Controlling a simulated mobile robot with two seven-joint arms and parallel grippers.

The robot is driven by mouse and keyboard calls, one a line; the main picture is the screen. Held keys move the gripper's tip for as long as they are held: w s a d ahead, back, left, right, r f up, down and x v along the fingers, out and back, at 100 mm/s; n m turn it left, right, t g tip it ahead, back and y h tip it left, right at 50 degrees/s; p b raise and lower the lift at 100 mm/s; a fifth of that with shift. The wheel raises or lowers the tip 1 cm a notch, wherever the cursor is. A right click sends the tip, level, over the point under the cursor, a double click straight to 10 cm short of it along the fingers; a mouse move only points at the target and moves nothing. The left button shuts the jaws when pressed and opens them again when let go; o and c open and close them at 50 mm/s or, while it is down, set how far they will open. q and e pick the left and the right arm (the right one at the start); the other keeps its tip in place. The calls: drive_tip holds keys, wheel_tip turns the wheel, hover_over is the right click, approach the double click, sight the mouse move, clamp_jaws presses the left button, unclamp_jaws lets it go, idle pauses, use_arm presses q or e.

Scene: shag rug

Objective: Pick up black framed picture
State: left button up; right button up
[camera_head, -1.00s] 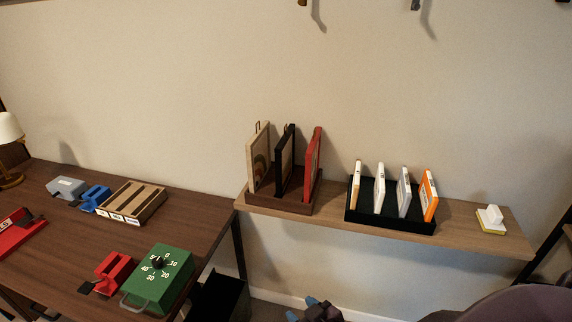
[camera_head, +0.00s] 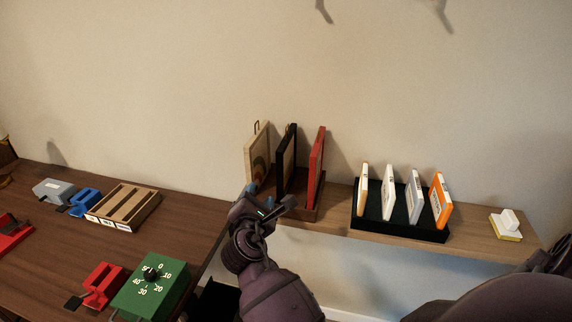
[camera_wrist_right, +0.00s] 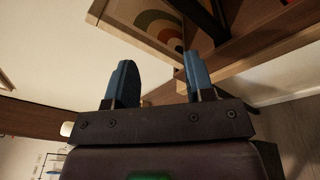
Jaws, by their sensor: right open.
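The black framed picture (camera_head: 286,158) stands upright in a brown slotted holder (camera_head: 310,213), between a light wood framed picture (camera_head: 256,152) and a red framed one (camera_head: 317,165). My right gripper (camera_head: 268,195) is in front of the holder's left side, below the pictures; it hides part of the holder. In the right wrist view its two blue fingers (camera_wrist_right: 159,76) are apart with nothing between them. Beyond them are the wood frame with a rainbow print (camera_wrist_right: 155,30) and a dark edge, likely the black frame (camera_wrist_right: 207,18). My left gripper is not in view.
On the shelf (camera_head: 470,238) stand a black rack (camera_head: 400,229) with several white and orange cases, and a small white block on a yellow pad (camera_head: 506,224). The desk (camera_head: 185,220) at left holds a green timer box (camera_head: 150,287) and a wooden tray (camera_head: 125,207).

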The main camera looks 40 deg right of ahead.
sight(279, 177)
drive_tip(key=w+d+n+h, duration=0.1)
drive_tip(key=d+n, duration=0.1)
drive_tip(key=d, duration=0.1)
drive_tip(key=w+d+n+g+h, duration=0.1)
drive_tip(key=w+d+n, duration=0.1)
drive_tip(key=d, duration=0.2)
drive_tip(key=w+d+n+h, duration=0.1)
drive_tip(key=w+d+n, duration=0.1)
drive_tip(key=d, duration=0.1)
drive_tip(key=shift+w+d+r+g, duration=0.2)
drive_tip(key=shift+d+g, duration=0.1)
drive_tip(key=shift+g, duration=0.1)
idle(0.3)
clamp_jaws()
